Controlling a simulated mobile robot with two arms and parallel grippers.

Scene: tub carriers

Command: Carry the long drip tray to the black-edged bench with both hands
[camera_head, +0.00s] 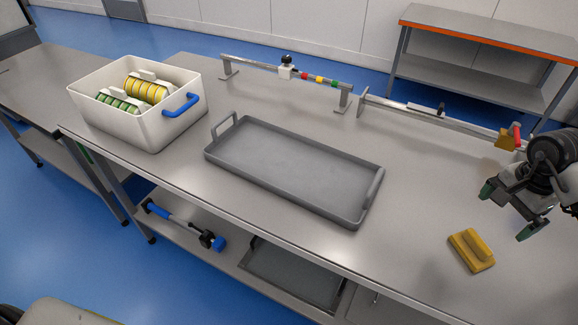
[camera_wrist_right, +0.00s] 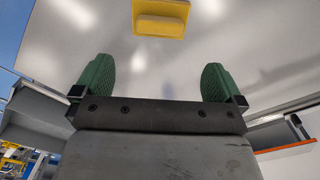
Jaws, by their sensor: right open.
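The long drip tray (camera_head: 290,168) is grey and shallow, with a raised handle at each end. It lies flat and empty on the steel bench (camera_head: 420,235) in the middle of the head view. My right gripper (camera_head: 508,215) is at the right of the head view, above the bench and well apart from the tray's right handle. Its green fingers are spread with nothing between them, as the right wrist view (camera_wrist_right: 160,82) also shows. My left gripper is not in view. A bench with an orange-red edge (camera_head: 480,42) stands at the back right. I see no bench that is clearly black-edged.
A white tub (camera_head: 150,125) with blue handle and green and yellow discs stands left of the tray. A yellow block with a grip (camera_head: 471,250) lies near my right gripper, also in the wrist view (camera_wrist_right: 160,18). Rail fixtures (camera_head: 290,72) line the back edge.

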